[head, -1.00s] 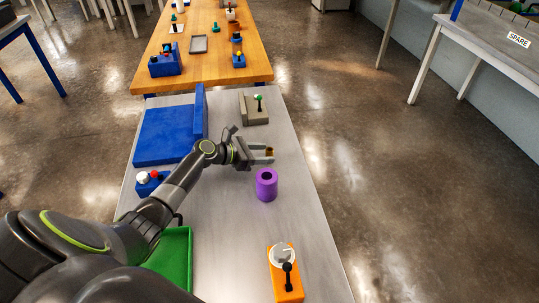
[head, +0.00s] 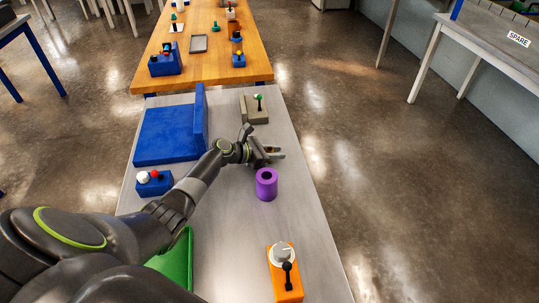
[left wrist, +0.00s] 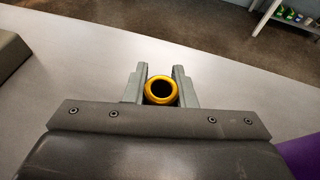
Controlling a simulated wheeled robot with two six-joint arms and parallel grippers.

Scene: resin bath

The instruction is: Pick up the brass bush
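The brass bush (left wrist: 160,90) is a short gold ring with a dark bore, seen in the left wrist view between the two grey fingers of my left gripper (left wrist: 160,74). The fingers lie close against it on both sides, shut on it. In the head view my left gripper (head: 278,153) is low over the grey table, just behind the purple cylinder, and its fingers largely hide the bush. I cannot tell whether the bush touches the table. My right gripper is not in view.
The purple cylinder (head: 267,185) stands close in front of the gripper. A beige block with a green-topped lever (head: 252,108) is behind. A blue angled fixture (head: 168,135) and a blue button box (head: 153,183) are left; an orange switch box (head: 285,275) is nearer. Table is clear right.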

